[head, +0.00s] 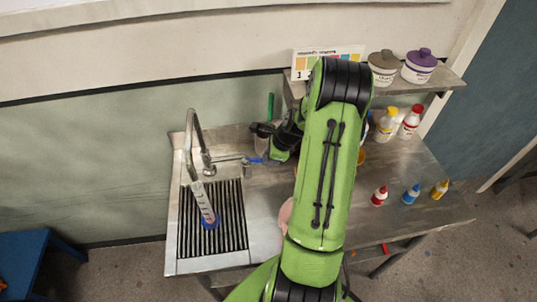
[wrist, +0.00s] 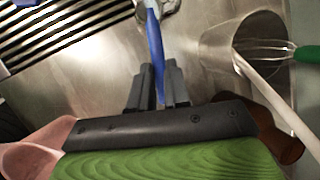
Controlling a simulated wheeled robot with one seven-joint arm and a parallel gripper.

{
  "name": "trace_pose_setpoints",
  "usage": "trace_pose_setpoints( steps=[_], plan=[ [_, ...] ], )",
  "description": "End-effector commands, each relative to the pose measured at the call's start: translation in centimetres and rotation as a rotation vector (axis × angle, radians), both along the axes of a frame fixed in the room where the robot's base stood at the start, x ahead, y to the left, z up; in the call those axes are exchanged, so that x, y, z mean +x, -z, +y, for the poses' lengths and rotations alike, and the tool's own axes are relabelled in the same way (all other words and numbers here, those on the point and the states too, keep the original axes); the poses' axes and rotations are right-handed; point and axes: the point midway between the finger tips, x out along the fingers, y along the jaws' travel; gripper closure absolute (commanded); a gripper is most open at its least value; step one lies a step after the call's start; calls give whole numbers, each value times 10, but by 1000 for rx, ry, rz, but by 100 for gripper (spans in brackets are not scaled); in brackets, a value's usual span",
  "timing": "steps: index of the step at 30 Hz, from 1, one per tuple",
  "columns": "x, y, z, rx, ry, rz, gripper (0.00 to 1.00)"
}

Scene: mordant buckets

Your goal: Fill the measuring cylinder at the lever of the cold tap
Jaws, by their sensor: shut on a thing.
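The measuring cylinder (head: 204,207), clear with printed marks and a blue base, stands on the ribbed drain of the sink, below the spout of the tall steel tap (head: 195,140). I cannot tell its water level or whether water runs. A blue lever (head: 252,160) sticks out to the right of the tap. It also shows in the wrist view (wrist: 154,40), running down between my fingers. My gripper (wrist: 153,82) is shut on this lever; in the head view the arm partly hides it.
A steel vessel (wrist: 235,55) holding a green-handled whisk (wrist: 305,54) stands close right of my gripper. A pink bowl (wrist: 35,148) is at lower left. Small bottles (head: 411,194) stand on the right bench; tubs (head: 419,66) stand on the shelf above.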

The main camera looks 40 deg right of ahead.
Motion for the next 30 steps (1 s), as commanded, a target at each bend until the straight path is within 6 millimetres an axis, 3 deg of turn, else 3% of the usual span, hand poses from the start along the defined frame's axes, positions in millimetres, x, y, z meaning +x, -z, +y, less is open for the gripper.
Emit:
trace_pose_setpoints(
  steps=[6,7,12,22,26,30],
  plan=[
    [0,0,0,0,0,1,100],
    [0,0,0,0,0,1,81],
    [0,0,0,0,-1,1,58],
    [-3,-7,-2,-2,0,0,58],
    [-13,-32,-6,-6,2,-3,58],
    [-30,-69,-11,-6,2,-3,58]
  ],
)
